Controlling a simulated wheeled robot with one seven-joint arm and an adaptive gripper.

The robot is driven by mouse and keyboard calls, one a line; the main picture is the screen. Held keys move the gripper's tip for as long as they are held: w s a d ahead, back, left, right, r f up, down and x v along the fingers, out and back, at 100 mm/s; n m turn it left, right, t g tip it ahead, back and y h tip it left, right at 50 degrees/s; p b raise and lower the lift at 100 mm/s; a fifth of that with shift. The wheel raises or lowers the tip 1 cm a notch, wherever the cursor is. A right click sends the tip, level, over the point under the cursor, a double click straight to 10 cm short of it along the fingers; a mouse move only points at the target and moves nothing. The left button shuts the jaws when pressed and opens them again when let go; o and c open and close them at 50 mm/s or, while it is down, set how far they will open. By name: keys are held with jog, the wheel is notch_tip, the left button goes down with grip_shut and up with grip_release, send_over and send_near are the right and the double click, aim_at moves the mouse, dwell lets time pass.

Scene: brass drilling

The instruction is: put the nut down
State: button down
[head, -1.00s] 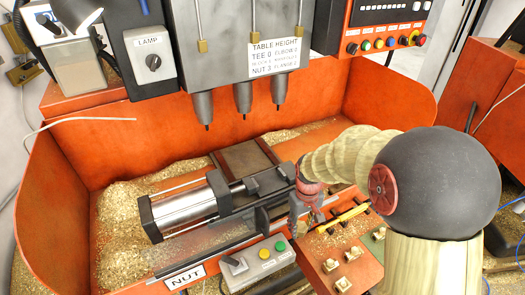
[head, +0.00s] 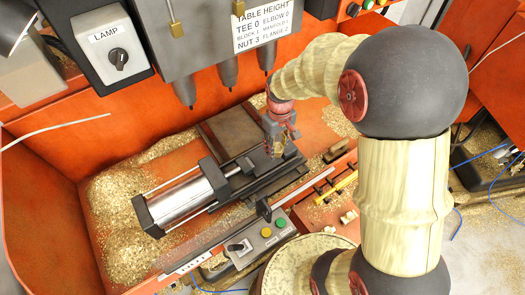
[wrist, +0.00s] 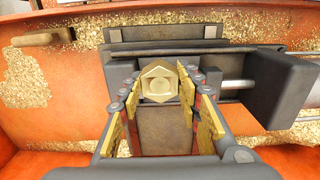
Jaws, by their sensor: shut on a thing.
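The brass hex nut (wrist: 158,84) shows in the wrist view, its six-sided face and centre toward the camera. My gripper (wrist: 160,92) is shut on it, with one yellow-padded finger on each side. Below and behind the nut are the dark parts of the clamp (wrist: 210,45). In the head view my gripper (head: 278,150) points down at the right end of the clamp, beside the dark square plate (head: 231,130). The nut is too small and covered to make out there. I cannot tell whether it touches the clamp.
The clamp's silver cylinder (head: 181,200) lies to the left. Drill spindles (head: 228,72) hang above the back. A control box (head: 253,244) with a switch and buttons stands in front. Brass chips (head: 120,225) cover the tray floor. A yellow-handled tool (head: 343,183) lies right.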

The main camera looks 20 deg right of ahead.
send_over(263, 159)
notch_tip(263, 159, down, 6)
jog(key=shift+f, duration=0.1)
notch_tip(263, 159, down, 3)
jog(key=shift+w+f+p, duration=0.15)
jog(key=shift+p, duration=0.15)
jog(key=c, duration=1.7)
grip_release()
jog(key=shift+f, duration=0.15)
jog(key=o, duration=0.5)
jog(key=shift+c, duration=0.2)
